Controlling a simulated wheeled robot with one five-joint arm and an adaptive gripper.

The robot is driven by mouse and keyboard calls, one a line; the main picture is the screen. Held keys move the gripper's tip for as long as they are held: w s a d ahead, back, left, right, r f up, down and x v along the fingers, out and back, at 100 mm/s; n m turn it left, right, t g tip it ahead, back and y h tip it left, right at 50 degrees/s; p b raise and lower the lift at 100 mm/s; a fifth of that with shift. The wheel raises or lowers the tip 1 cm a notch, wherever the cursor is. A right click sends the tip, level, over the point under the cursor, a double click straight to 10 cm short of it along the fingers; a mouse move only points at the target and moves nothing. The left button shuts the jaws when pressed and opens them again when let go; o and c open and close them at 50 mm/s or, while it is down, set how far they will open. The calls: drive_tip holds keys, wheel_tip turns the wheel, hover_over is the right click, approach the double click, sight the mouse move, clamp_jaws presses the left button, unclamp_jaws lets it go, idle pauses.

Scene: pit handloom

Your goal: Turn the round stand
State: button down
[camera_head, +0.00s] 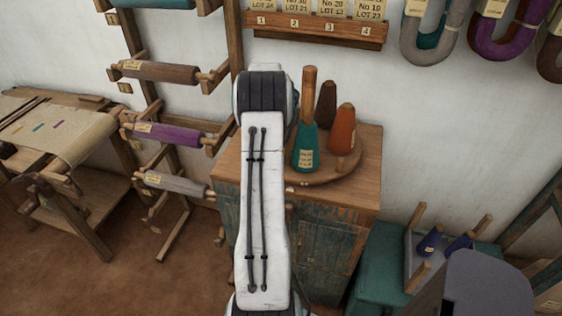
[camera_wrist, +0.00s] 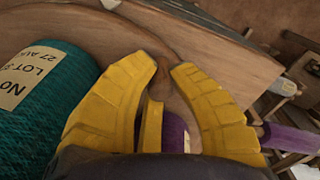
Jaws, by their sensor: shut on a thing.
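The round stand (camera_head: 330,175) is a wooden disc on the cabinet top, with a tall wooden post (camera_head: 309,88) showing on it. It carries a teal cone (camera_head: 305,150), an orange cone (camera_head: 342,130) and a dark brown cone (camera_head: 326,103), all upright. In the wrist view the stand's disc (camera_wrist: 85,28) lies beyond my gripper (camera_wrist: 167,68), with the labelled teal cone (camera_wrist: 45,90) close at left. My yellow fingers are closed in at the stand's edge; the exact part between them is hard to make out. My arm hides the gripper in the head view.
A green box (camera_head: 385,265) stands at right. Yarn hanks hang above.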

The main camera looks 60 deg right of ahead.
drive_tip(key=shift+w+d+f+m+p, duration=0.1)
drive_tip(key=shift+w+d+m+p, duration=0.2)
drive_tip(key=shift+w+m, duration=0.45)
drive_tip(key=shift+w+d+m+p, duration=0.25)
drive_tip(key=shift+w+m, duration=0.2)
drive_tip(key=shift+w, duration=0.5)
drive_tip(key=c, duration=1.1)
unclamp_jaws()
drive_tip(key=shift+w, duration=0.1)
drive_tip(key=shift+c, duration=0.2)
drive_tip(key=shift+r, duration=0.2)
wheel_tip(320, 180, up, 12)
drive_tip(key=shift+f, duration=0.15)
drive_tip(key=shift+d, duration=0.1)
